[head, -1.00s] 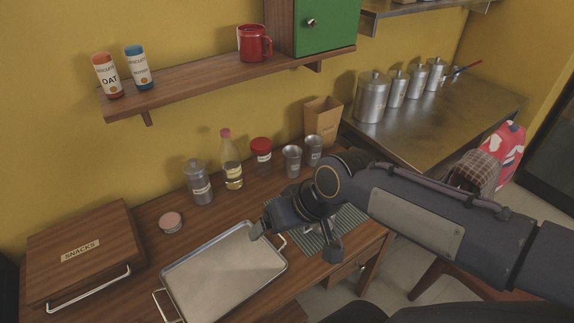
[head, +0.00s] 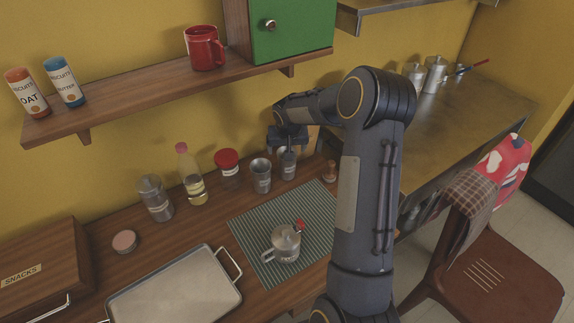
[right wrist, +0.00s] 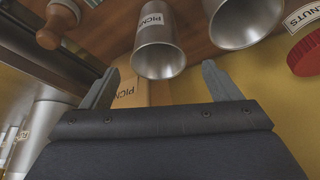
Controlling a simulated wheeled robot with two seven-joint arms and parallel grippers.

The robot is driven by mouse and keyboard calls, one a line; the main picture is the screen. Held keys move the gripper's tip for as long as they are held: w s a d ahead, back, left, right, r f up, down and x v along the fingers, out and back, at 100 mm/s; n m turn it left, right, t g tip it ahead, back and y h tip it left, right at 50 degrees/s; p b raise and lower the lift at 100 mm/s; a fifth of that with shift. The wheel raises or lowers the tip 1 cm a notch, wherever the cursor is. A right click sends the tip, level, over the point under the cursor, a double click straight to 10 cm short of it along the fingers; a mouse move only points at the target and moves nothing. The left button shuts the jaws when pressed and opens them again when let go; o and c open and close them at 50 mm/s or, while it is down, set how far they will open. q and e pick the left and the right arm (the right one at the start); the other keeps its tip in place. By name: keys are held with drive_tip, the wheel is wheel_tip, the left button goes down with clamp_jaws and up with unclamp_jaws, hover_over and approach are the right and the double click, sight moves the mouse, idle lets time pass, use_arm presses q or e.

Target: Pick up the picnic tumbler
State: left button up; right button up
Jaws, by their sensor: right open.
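The picnic tumbler (head: 288,166) is a steel cup upright on the counter near the wall, the right one of two similar cups. Its label, partly readable as "PICN", shows in the inverted right wrist view on the tumbler (right wrist: 158,45). My right gripper (head: 287,143) is open, just above and near its rim. In the right wrist view my right gripper (right wrist: 162,78) has its fingers spread, with the tumbler's mouth appearing between the tips, empty. Contact cannot be judged. My left gripper is not in view.
A second steel cup (head: 261,176) stands close left, then a red-lidded jar (head: 228,163). A wooden-topped item (head: 330,171) is to the right. A paper bag (right wrist: 130,93) stands behind. A mug (head: 285,243) rests on a striped mat (head: 253,238). A shelf (head: 150,96) runs above.

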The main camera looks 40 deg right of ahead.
sight(287, 164)
drive_tip(key=p+x, duration=0.1)
drive_tip(key=x, duration=0.5)
drive_tip(key=shift+s, duration=0.1)
drive_tip(key=c, duration=1.1)
